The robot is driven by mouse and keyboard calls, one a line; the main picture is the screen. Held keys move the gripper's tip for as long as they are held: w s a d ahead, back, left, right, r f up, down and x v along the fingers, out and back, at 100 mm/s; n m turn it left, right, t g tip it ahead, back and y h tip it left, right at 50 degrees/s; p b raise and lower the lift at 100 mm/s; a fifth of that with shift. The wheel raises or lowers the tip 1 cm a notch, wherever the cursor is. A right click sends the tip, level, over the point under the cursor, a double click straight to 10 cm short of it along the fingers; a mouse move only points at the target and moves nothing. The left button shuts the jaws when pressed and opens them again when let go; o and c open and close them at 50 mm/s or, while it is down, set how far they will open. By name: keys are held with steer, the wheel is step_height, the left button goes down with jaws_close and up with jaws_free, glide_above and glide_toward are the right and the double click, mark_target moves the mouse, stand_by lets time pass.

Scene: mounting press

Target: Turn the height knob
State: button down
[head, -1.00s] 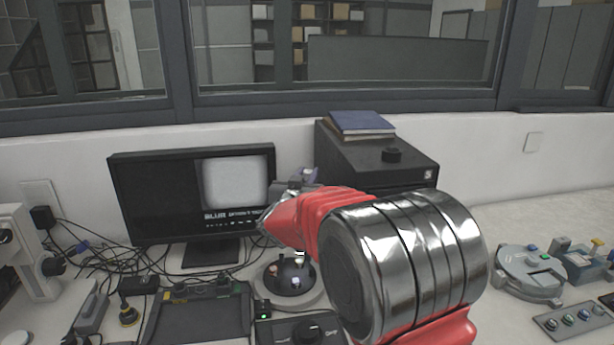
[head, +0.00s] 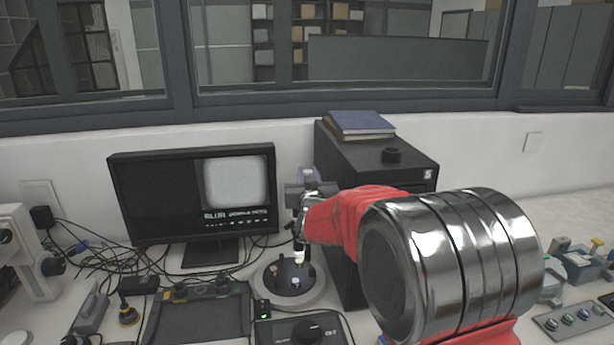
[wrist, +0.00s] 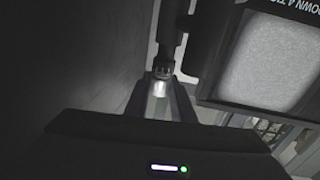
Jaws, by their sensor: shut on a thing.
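The height knob (wrist: 163,71) appears in the wrist view as a small dark ridged end on a dark post. My gripper (wrist: 162,98) is shut on it, its two fingers close around a bright tip. In the head view, the instrument's upper part (head: 308,176) stands beside the black cabinet. My red arm reaches from the right to the instrument's column. The arm covers part of the column, so the knob and fingertips cannot be made out clearly there.
A monitor (head: 150,195) with a grey picture and text reading "BLUR" stands left of the instrument. The black cabinet (head: 345,170) is close on the right. Cables, a dark tray (head: 197,318) and a control box with a dial (head: 300,332) crowd the bench in front.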

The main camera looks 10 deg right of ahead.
steer(key=shift+r, duration=0.25)
steer(key=c, duration=1.8)
jaws_free()
steer(key=shift+c, duration=0.2)
steer(key=o, duration=0.3)
steer(key=shift+f, duration=0.2)
steer(key=shift+s, duration=0.1)
steer(key=s, duration=0.9)
steer(key=s+a, duration=0.1)
steer(key=s, duration=0.3)
steer(key=shift+s+a, duration=0.1)
steer(key=shift+s, duration=0.2)
